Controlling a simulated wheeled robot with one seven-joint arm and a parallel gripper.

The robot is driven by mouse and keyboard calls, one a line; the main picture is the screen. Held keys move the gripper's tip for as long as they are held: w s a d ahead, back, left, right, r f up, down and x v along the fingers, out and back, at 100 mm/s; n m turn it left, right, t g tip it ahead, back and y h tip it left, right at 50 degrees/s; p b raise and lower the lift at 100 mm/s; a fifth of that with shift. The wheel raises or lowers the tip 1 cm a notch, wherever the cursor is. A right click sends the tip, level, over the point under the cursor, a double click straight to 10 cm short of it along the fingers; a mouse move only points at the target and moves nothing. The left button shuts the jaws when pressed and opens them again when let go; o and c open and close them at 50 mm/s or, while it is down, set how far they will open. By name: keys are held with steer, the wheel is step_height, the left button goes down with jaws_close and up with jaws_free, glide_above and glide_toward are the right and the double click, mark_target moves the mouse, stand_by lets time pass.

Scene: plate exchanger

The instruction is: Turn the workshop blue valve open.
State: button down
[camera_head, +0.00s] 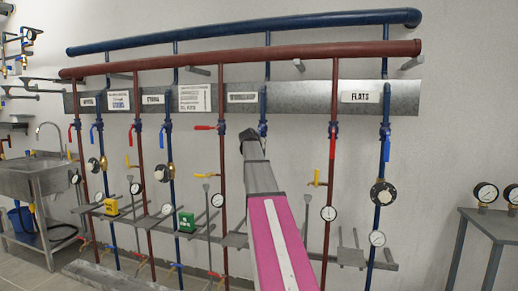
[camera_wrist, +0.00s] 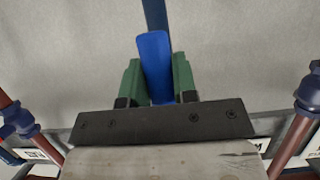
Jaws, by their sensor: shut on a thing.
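In the wrist view, a blue valve handle (camera_wrist: 154,58) stands between the two green fingers of my gripper (camera_wrist: 157,80), which is shut on it. The handle points up in that picture, roughly in line with the blue pipe behind it (camera_wrist: 154,14). In the head view my gripper (camera_head: 249,137) is at the blue valve (camera_head: 263,129) on the pipe below a small label (camera_head: 242,98), whose text is too small to read surely. My gripper and arm partly hide this valve and the pipe below it.
A red pipe stands close on the left with its red handle (camera_head: 205,128) sideways. To the right are the FLATS label (camera_head: 367,97), a red handle (camera_head: 332,148) and a blue handle (camera_head: 385,145) hanging down. Gauges and brackets fill the lower pipes. A sink (camera_head: 40,178) stands far left.

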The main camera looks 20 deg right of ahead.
steer(key=c, duration=0.9)
jaws_free()
steer(key=shift+s+a, duration=0.1)
steer(key=shift+a, duration=0.05)
steer(key=v, duration=1)
steer(key=shift+s+r, duration=0.2)
steer(key=shift+a, duration=0.15)
steer(key=s+a+f+n+g+y, duration=0.1)
steer(key=s+a+f+g+y, duration=0.2)
steer(key=f, duration=0.9)
steer(key=s+a+f+n, duration=0.25)
steer(key=a+f, duration=0.25)
steer(key=f, duration=0.6)
steer(key=s+a+f+n+g+y, duration=0.1)
steer(key=s+a+f+g+y, duration=0.2)
steer(key=f, duration=0.9)
steer(key=s+a+f+n+g+y, duration=0.1)
steer(key=s+a+f+g, duration=0.1)
steer(key=s+a+f, duration=0.4)
steer(key=s+a+f+n+g+y, duration=0.1)
steer(key=s+a+f, duration=0.5)
steer(key=s+f, duration=0.9)
step_height(320, 180, down, 2)
steer(key=shift+a+n+g+y, duration=0.3)
steer(key=shift+a+n+g, duration=0.1)
steer(key=shift+n+g, duration=0.4)
